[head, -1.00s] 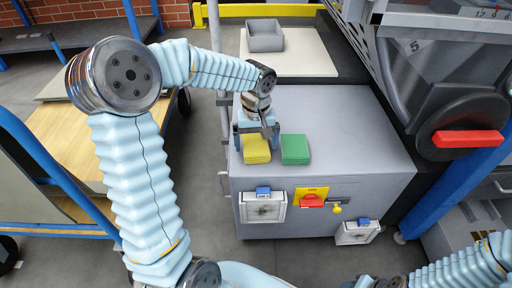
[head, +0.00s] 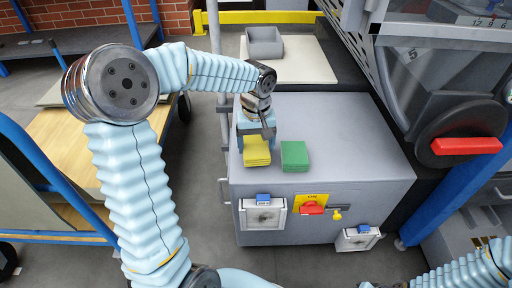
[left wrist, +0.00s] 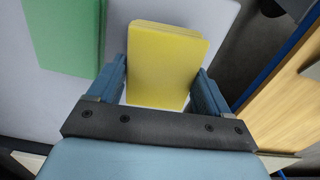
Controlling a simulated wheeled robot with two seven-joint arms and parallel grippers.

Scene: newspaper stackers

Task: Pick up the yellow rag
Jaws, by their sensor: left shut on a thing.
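The yellow rag (head: 257,153) is a folded stack at the front left of the grey cabinet top in the head view. It also shows in the left wrist view (left wrist: 163,62), between the two blue fingers. My left gripper (head: 254,135) points down at it and is shut on it, one finger on each side (left wrist: 165,85). I cannot tell whether the rag is clear of the cabinet top. My right gripper is not in view; only part of the right arm shows at the lower right.
A green rag (head: 295,155) lies just right of the yellow one, and also shows in the left wrist view (left wrist: 65,35). The grey cabinet (head: 345,135) has free room behind and to the right. A grey bin (head: 264,43) stands farther back. A blue-framed cart (head: 65,150) stands at the left.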

